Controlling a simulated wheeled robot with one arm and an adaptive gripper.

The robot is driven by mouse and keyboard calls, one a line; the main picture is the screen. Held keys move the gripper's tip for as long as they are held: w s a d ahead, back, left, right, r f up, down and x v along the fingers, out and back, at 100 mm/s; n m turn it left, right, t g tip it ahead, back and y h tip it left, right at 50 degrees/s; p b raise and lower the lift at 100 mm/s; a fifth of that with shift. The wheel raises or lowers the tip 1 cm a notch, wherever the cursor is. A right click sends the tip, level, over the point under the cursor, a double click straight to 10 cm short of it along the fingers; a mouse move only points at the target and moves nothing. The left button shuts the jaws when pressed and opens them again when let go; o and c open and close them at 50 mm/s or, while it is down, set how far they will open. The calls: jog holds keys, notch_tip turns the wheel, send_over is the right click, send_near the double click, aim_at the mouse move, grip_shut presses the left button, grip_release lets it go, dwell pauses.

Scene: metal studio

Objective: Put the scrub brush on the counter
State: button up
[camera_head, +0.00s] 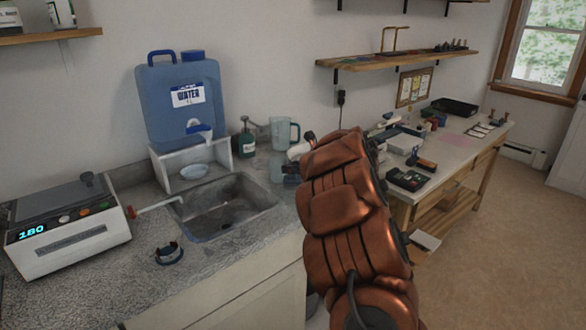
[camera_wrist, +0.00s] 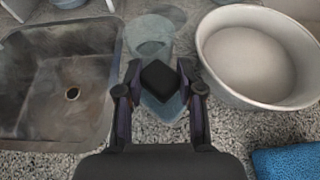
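A small dark object with a loop-like handle (camera_head: 168,254) sits on the counter (camera_head: 205,270) in front of the sink in the head view; it may be the scrub brush, but I cannot tell for sure. In the wrist view my gripper (camera_wrist: 159,72) points down over the counter, between the sink and a white bowl, with its fingers apart. A black block (camera_wrist: 159,77) shows between the fingertips; I cannot tell whether it is held. In the head view my orange arm hides most of the gripper.
The sink (camera_head: 225,207) is left of my gripper. Clear jugs (camera_head: 284,132) and a dark green bottle (camera_head: 246,138) stand behind. The white bowl (camera_wrist: 262,58) and a blue textured item (camera_wrist: 287,162) lie right. A white device (camera_head: 65,225) stands left.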

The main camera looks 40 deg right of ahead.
jog(key=o, duration=0.4)
jog(key=shift+r, duration=0.2)
jog(key=b+v, duration=0.2)
jog(key=v, duration=1)
